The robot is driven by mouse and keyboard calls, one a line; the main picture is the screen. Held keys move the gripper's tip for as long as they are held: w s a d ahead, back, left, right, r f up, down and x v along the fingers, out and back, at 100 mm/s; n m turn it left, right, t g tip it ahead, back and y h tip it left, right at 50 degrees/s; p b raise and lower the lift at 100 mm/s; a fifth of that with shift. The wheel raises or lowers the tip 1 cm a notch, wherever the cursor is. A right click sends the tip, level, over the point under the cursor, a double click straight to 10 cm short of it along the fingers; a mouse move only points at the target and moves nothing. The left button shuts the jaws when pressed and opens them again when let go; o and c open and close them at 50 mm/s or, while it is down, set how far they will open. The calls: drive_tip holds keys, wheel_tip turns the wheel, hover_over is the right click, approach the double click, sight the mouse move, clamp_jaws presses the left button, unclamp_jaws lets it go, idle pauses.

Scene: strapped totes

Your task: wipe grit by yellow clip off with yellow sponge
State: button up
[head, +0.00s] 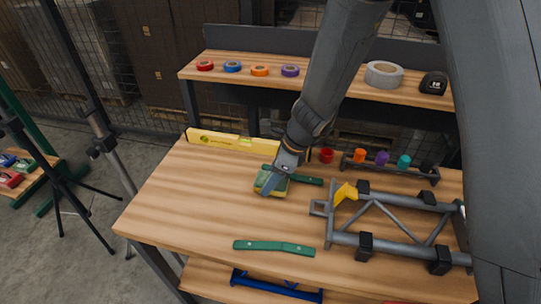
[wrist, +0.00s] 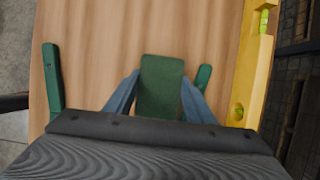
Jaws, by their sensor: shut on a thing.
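My gripper (head: 273,181) is shut on the yellow sponge (head: 264,190), which has a green top face and a yellow lower body. In the wrist view the sponge (wrist: 160,86) shows its green face between the two blue-grey fingers (wrist: 160,98). It is at or just above the table; I cannot tell if it touches. The yellow clip (head: 345,192) sits on the left end of a grey tubular frame (head: 395,240), to the right of my gripper. I cannot make out any grit near the clip.
A green strip (head: 273,246) lies at the front of the wooden table (head: 185,205), another (head: 305,180) beside the sponge. A yellow level (head: 232,141) lies at the back left. A rack of coloured pieces (head: 390,167) stands behind the frame. The table's left part is clear.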

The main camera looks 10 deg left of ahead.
drive_tip(key=shift+s+r+p, duration=0.2)
drive_tip(key=shift+r+p, duration=0.15)
drive_tip(key=shift+r, duration=0.65)
drive_tip(key=shift+w+r+p, duration=0.1)
drive_tip(key=shift+r+p, duration=0.1)
drive_tip(key=shift+p, duration=0.15)
wheel_tip(320, 180, up, 5)
drive_tip(key=p, duration=0.5)
drive_tip(key=shift+f, duration=0.1)
